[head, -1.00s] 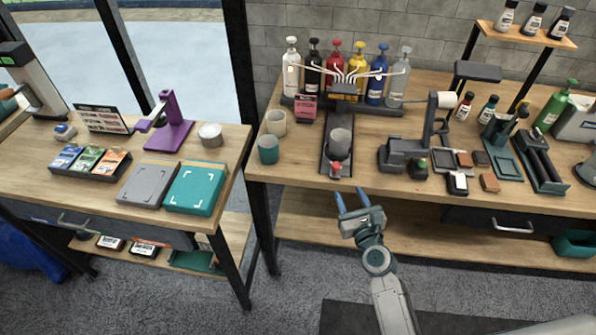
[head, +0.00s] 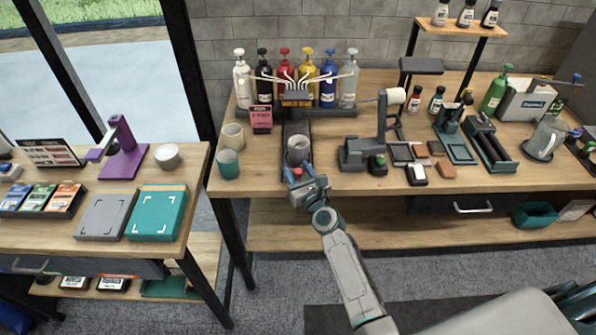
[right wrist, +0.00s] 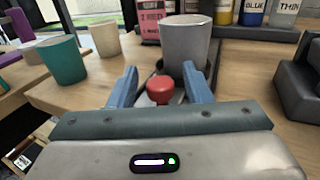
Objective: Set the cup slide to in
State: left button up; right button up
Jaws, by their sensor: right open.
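The cup slide (head: 290,131) is a dark track running front to back on the right-hand workbench. A grey cup (head: 298,150) stands upright on it toward the front; the cup also shows in the right wrist view (right wrist: 185,44). A red knob (right wrist: 160,90) sits at the slide's front, just before the cup. My right gripper (head: 292,175) is open at the bench's front edge. In the right wrist view its blue fingers (right wrist: 160,85) stand either side of the red knob, with gaps between. My left gripper is not in view.
A row of coloured pump bottles (head: 306,80) stands behind the slide. A teal cup (head: 228,164) and a beige cup (head: 232,137) stand to its left. A dark grey stand (head: 365,152) is close on the right.

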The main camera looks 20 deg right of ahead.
aim_at(296, 159)
grip_shut()
jog(key=w, duration=0.1)
jog(key=w+d, duration=0.1)
jog(key=w, duration=0.1)
jog(key=shift+w, duration=0.55)
jog(key=shift+s, duration=0.1)
grip_release()
jog(key=s+d, duration=0.1)
jog(key=s, duration=0.9)
jog(key=shift+s+d, duration=0.15)
jog(key=shift+s, duration=0.2)
